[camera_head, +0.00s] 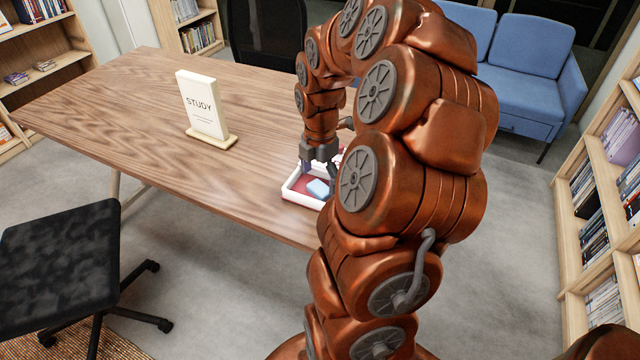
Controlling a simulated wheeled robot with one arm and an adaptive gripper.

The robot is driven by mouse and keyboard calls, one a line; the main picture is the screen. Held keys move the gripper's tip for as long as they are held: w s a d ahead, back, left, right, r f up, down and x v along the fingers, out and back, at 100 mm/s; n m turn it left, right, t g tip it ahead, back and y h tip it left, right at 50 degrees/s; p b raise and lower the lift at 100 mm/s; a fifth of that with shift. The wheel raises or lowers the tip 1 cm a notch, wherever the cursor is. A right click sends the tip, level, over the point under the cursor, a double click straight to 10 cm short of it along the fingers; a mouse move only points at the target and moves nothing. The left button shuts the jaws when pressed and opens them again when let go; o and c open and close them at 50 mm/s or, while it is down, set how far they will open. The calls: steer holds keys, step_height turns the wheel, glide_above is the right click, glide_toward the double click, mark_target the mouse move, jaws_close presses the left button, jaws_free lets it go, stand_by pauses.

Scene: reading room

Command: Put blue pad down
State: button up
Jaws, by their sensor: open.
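The blue pad (318,188) lies in a white tray (290,190) with a red inside, near the right end of the wooden table. My gripper (320,170) points down just above the pad, within the tray's outline. It is open. Whether a finger touches the pad cannot be told at this size. My arm hides the right part of the tray.
A STUDY sign (203,106) stands on the table (110,100) left of the tray. The table's left side is clear. A black chair (62,255) stands in front, a blue sofa (525,75) behind, and a bookshelf (600,200) at the right.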

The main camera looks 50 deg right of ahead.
mark_target(320, 186)
step_height(320, 186, up, 8)
steer(key=a+r+m, duration=0.2)
steer(key=a, duration=0.6)
steer(key=s+a+f+m+g, duration=0.1)
steer(key=s+a+f+m, duration=0.1)
steer(key=s+a+m, duration=0.5)
steer(key=s+a+f+m+g, duration=0.1)
steer(key=s+a+f+m, duration=0.2)
steer(key=s+a+m, duration=0.5)
steer(key=shift+s+a+f+g, duration=0.3)
steer(key=shift+s+a, duration=1.3)
steer(key=shift+a, duration=0.7)
